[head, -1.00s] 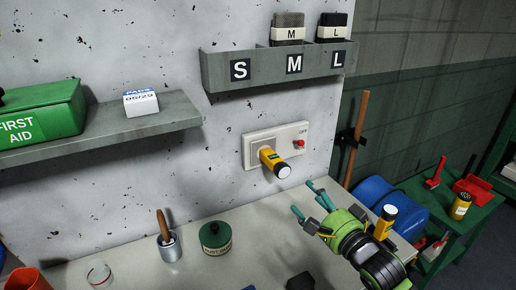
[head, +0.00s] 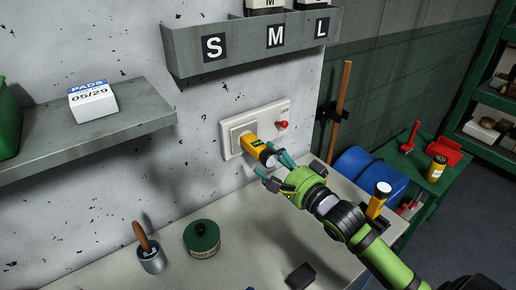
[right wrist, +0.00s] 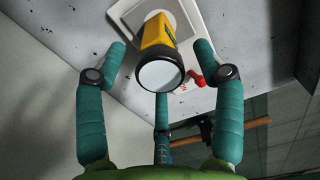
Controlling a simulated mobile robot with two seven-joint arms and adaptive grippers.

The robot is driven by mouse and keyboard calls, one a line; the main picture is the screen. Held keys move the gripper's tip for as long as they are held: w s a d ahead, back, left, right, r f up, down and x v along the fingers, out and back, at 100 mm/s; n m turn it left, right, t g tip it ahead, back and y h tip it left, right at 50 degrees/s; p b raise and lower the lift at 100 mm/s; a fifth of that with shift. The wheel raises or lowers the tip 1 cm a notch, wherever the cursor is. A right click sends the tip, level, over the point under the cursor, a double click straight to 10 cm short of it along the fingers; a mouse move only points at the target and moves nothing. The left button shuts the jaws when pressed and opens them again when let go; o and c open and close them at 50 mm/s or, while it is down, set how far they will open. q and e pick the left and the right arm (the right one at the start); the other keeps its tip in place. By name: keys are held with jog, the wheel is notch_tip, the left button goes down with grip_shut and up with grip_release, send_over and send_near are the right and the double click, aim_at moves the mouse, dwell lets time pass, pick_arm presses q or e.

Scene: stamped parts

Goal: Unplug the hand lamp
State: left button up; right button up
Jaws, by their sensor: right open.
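The hand lamp (head: 257,149) is yellow with a black rim and a pale lens. It sticks out from the socket plate (head: 236,128) on the wall, and its lens faces out toward me. My right gripper (head: 272,164) is at the lens end of the lamp with its teal fingers apart. In the right wrist view the lamp (right wrist: 158,55) sits between the open fingers (right wrist: 162,75), which show gaps around it. The lamp's plugged-in end is partly hidden behind its own body. My left gripper is out of view.
A red switch (head: 282,125) sits on the plate right of the lamp. Above hangs a grey bin (head: 190,60) marked S, M, L. On the bench (head: 240,235) stand a green tin (head: 202,240) and a pot with a wooden handle (head: 151,258). A second yellow lamp (head: 378,200) stands at the right.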

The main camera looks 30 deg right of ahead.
aim_at(255, 145)
jog(key=w, duration=0.1)
jog(key=w+b, duration=0.1)
jog(key=w, duration=0.1)
jog(key=w+b, duration=0.1)
jog(key=w, duration=0.1)
jog(key=shift+w+a, duration=0.1)
jog(key=shift+a, duration=0.25)
jog(key=w, duration=0.1)
jog(key=w+p, duration=0.1)
jog(key=shift+w+a+r, duration=0.1)
jog(key=shift+w+a, duration=0.05)
jog(key=shift+w, duration=0.15)
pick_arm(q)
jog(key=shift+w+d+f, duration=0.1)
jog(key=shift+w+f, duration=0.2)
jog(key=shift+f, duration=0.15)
pick_arm(e)
jog(key=shift+r, duration=0.5)
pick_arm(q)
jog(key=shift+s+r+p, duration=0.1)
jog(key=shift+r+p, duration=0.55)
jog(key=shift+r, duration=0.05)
pick_arm(e)
jog(key=shift+f, duration=0.2)
grip_shut()
jog(key=shift+o, duration=1)
grip_release()
